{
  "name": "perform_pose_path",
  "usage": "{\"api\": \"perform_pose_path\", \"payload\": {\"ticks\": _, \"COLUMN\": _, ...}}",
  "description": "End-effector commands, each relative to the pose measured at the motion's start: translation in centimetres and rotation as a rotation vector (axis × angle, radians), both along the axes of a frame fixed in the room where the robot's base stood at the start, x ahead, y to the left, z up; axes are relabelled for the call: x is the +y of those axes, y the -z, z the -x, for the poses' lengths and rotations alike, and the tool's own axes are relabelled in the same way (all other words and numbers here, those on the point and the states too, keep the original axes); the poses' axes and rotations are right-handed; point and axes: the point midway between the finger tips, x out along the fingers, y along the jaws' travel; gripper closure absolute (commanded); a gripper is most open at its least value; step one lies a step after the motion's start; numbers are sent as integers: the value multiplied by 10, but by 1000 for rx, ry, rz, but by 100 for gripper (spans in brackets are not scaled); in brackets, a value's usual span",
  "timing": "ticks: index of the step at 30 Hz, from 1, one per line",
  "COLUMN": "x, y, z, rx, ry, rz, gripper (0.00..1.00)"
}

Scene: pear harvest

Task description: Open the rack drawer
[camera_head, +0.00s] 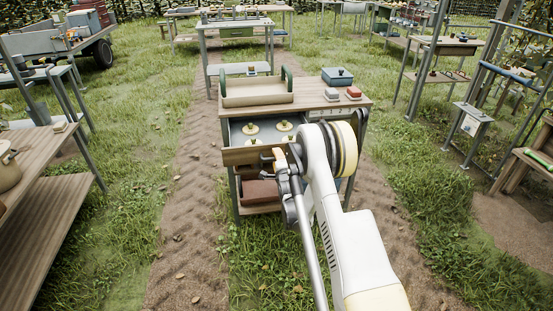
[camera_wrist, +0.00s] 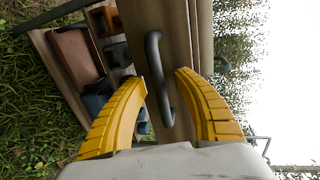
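The rack (camera_head: 355,103) is a wooden-topped stand ahead of me. Its drawer (camera_head: 240,157) is out toward me, with a wooden front and a grey inside. Several round pale pieces with green tops (camera_head: 251,129) lie in it. My gripper (camera_head: 279,160) is at the right part of the drawer front, partly hidden by my arm. In the wrist view, my gripper's yellow fingers (camera_wrist: 161,78) are apart, one on each side of the dark bar handle (camera_wrist: 154,55). Gaps show between handle and fingers; contact is not clear.
On the rack top are a tray with green handles (camera_head: 258,101), a blue box (camera_head: 337,77) and small red-and-white blocks (camera_head: 353,92). A reddish-brown bin (camera_head: 262,192) is on the lower shelf. A wooden table (camera_head: 50,215) stands left; grass and dirt lie around.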

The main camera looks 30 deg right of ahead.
Motion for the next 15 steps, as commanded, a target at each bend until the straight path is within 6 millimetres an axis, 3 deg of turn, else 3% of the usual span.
{"api": "perform_pose_path", "payload": {"ticks": 8, "x": 0, "y": -2, "z": 0, "rx": 0, "ry": 0, "rz": 0, "gripper": 64}}
{"api": "perform_pose_path", "payload": {"ticks": 11, "x": 0, "y": -13, "z": 0, "rx": 0, "ry": 0, "rz": 0, "gripper": 64}}
{"api": "perform_pose_path", "payload": {"ticks": 15, "x": 0, "y": -41, "z": 0, "rx": -2, "ry": 0, "rz": 1, "gripper": 62}}
